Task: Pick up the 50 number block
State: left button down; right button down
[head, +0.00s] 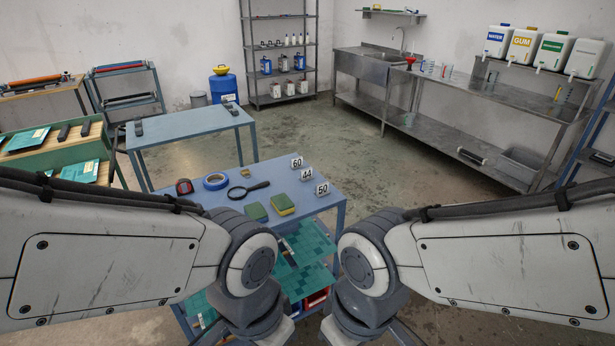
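The 50 number block (321,189) is a small white block with black digits. It stands upright near the right edge of the blue table (325,201). The 44 block (306,173) and the 60 block (296,162) stand behind it in a row to its left. My left and right arms come in from the two sides in the foreground. Their links bend down out of the bottom of the picture, in front of the table. Neither gripper shows, so what they hold cannot be seen.
Two sponges (283,204), a magnifier (248,189), blue tape (216,181) and a tape measure (184,187) lie on the same table. A lower shelf (312,243) holds green plates. Another blue table (190,125) stands behind. Open floor (400,165) lies to the right.

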aim_at(322, 190)
jog(key=z, duration=0.4)
jog(key=i, duration=2.15)
jog(key=u, duration=0.65)
